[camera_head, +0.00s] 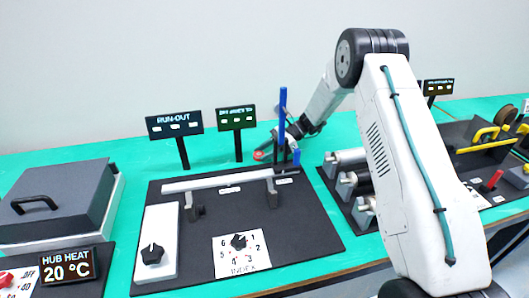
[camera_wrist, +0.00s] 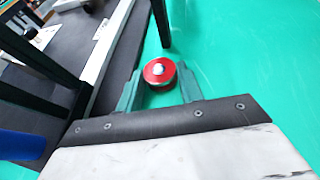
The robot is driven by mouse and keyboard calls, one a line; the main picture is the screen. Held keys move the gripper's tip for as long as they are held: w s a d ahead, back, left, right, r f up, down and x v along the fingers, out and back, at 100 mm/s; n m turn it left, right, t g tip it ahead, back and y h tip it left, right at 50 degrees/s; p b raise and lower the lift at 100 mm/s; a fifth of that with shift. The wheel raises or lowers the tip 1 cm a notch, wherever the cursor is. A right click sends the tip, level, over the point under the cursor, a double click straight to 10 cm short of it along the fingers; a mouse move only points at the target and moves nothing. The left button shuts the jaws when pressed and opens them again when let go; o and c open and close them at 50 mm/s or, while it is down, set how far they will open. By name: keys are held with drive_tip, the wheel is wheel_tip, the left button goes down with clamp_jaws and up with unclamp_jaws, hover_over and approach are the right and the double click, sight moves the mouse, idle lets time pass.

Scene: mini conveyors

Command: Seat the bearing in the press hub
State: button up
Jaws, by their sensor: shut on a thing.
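My gripper (camera_wrist: 160,84) is shut on a red round part (camera_wrist: 159,69) with a pale centre and a metallic lower rim. I cannot tell for sure that this is the bearing. In the head view the red part (camera_head: 259,155) shows small at the tip of my gripper (camera_head: 264,151), over the teal bench behind the run-out board. Its height above the bench is unclear. I cannot pick out the press hub in either view.
The run-out board (camera_head: 300,241) carries a white bar, a blue-topped post (camera_head: 283,103) and an index dial (camera_head: 238,241). Two signs (camera_head: 174,123) stand behind it. A lidded box (camera_head: 62,200) is at left, above a HUB HEAT display (camera_head: 68,266) reading 20 °C. Rollers (camera_head: 350,157) stand at right.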

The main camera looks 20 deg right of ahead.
drive_tip(key=shift+f, duration=0.15)
drive_tip(key=o, duration=0.7)
drive_tip(key=shift+o, duration=0.2)
